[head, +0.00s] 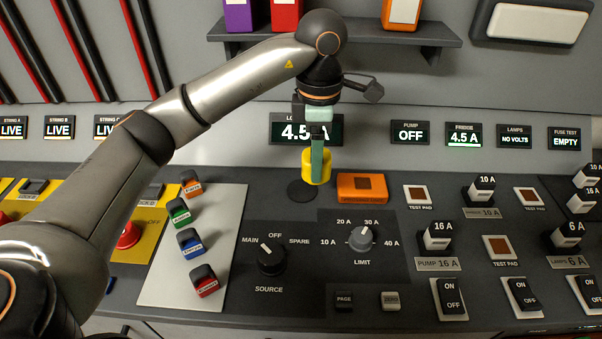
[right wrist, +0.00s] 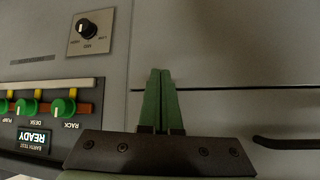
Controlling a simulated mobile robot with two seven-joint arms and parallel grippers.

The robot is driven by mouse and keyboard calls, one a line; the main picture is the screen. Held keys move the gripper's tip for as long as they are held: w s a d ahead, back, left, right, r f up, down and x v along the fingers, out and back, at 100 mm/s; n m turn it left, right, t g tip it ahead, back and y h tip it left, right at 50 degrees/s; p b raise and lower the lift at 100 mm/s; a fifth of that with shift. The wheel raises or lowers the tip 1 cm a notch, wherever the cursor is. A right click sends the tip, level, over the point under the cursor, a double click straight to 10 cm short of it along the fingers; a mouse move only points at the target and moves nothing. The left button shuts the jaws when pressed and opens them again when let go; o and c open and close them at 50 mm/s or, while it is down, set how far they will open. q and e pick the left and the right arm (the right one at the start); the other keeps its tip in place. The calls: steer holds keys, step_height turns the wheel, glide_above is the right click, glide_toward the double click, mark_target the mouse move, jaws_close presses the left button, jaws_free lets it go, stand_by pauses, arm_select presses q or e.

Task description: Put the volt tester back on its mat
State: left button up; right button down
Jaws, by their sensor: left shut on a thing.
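A yellow round piece, which looks like the volt tester (head: 316,173), is held by my left gripper (head: 318,160), whose green fingers are shut on it. A dark round mat (head: 301,192) lies on the console just below and slightly left of the yellow piece in the head view. The piece appears to be above the console, behind the mat's centre; the exact gap cannot be told. My right gripper (right wrist: 160,72) shows in the right wrist view with its green fingers together and nothing between them, in front of a grey panel.
An orange box (head: 362,188) sits close to the right of the mat. A source knob (head: 271,259) and a limit knob (head: 361,238) stand nearer. Several coloured tags lie on a pale plate (head: 220,228) to the left. A shelf (head: 340,33) hangs above.

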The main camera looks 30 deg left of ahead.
arm_select(q)
steer(key=w+a+f, duration=0.1)
steer(key=f, duration=0.1)
steer(key=w+a+f, duration=0.1)
steer(key=a+f, duration=0.1)
steer(key=w+a+f+b, duration=0.1)
steer(key=w+a+f, duration=0.1)
steer(key=shift+w+f, duration=0.1)
steer(key=shift+w+a+f, duration=0.1)
steer(key=shift+f, duration=0.9)
steer(key=shift+w+a+f, duration=0.1)
steer(key=shift+f, duration=0.9)
steer(key=o, duration=1.3)
step_height(320, 180, up, 12)
steer(key=shift+r+p, duration=0.2)
steer(key=shift+p, duration=0.55)
